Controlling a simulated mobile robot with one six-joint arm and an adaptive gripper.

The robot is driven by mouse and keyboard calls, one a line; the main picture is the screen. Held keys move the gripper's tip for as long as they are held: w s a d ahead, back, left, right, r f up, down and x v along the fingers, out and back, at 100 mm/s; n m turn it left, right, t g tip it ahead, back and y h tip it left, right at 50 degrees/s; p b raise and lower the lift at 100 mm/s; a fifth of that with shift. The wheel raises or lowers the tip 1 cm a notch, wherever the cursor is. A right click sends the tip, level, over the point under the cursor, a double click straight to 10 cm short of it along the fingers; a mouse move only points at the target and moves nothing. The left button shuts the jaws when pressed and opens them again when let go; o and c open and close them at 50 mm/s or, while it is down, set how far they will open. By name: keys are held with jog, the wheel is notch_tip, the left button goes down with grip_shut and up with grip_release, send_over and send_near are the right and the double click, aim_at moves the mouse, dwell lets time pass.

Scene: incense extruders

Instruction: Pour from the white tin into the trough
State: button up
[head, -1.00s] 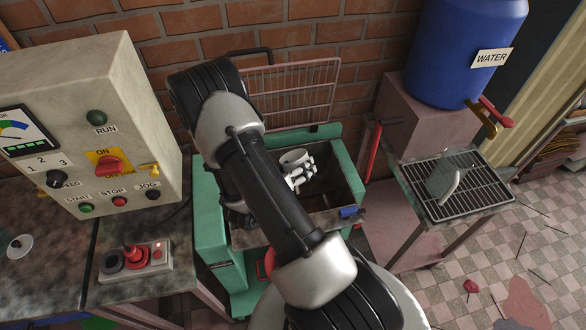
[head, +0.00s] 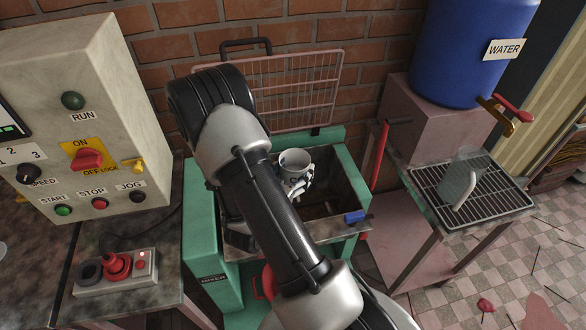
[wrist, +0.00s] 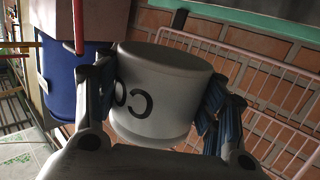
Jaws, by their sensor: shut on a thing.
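The white tin (head: 296,160) is above the trough (head: 340,190), the open brown-walled box in the green machine. My gripper (head: 296,184) is shut on the tin's sides. In the wrist view the tin (wrist: 160,92) sits between both fingers of my gripper (wrist: 155,100), with part of its dark lettering showing. In the head view its mouth faces up, and no stream leaves it. I cannot make out what is inside it. My arm hides the left part of the trough.
A pink wire guard (head: 290,90) stands raised behind the trough. A control cabinet (head: 75,110) is at the left, with a red-knobbed box (head: 115,270) below it. A blue water barrel (head: 465,50) and a clear jug (head: 462,178) on a rack (head: 500,190) are at the right.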

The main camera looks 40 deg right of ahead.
aim_at(294, 157)
jog(key=shift+r+p, duration=1.95)
jog(key=shift+r, duration=0.7)
jog(key=shift+f, duration=0.1)
